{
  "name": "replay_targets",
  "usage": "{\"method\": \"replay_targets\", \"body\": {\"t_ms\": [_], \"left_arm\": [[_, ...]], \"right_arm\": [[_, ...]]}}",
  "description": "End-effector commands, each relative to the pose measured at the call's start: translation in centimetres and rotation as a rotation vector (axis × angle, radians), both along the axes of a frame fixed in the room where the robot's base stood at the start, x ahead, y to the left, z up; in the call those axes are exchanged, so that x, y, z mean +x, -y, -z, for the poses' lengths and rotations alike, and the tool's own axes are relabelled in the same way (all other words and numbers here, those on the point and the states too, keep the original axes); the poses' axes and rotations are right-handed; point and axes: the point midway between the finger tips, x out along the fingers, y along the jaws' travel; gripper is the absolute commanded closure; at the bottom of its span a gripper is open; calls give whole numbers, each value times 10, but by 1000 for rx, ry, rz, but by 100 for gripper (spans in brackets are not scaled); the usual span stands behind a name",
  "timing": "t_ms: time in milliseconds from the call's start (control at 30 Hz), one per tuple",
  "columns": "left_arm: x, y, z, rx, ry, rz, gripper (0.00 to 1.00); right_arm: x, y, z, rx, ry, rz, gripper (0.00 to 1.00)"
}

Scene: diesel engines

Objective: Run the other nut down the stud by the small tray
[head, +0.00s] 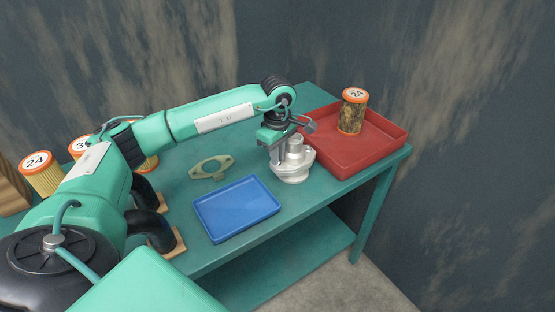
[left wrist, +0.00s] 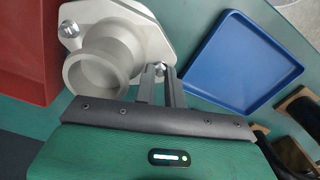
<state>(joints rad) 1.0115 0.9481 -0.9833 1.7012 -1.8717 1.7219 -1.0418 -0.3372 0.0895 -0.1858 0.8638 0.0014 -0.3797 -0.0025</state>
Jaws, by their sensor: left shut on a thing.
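The silver housing (head: 294,172) with a round neck stands on the bench between the blue and red trays. The small blue tray (head: 235,208) lies to its left and nearer. My left gripper (head: 277,162) points down at the housing flange on the blue-tray side. In the left wrist view its two fingers (left wrist: 159,70) are shut on a small silver nut (left wrist: 159,68) at the flange edge. The stud under this nut is hidden. Another nut (left wrist: 68,29) sits on the flange's opposite side, by the red tray. My right gripper is not in view.
The red tray (head: 370,162) holds a dirty filter (head: 352,112) marked 24. A greenish gasket (head: 212,167) lies flat behind the blue tray. Orange-capped filters (head: 38,173) and black curved hoses (head: 150,232) on wooden blocks stand at the left. Bare bench surrounds the gasket.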

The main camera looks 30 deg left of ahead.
Motion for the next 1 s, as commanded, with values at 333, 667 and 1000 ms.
{"method": "replay_targets", "body": {"t_ms": [333, 667, 1000], "left_arm": [[0, 0, 0, 0, 2, 83, 63], [2, 0, -3, -1, 10, 80, 67], [3, 0, -6, -1, 13, 79, 67]], "right_arm": [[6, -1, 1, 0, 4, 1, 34], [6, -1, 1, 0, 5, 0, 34], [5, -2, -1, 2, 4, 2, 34]]}}
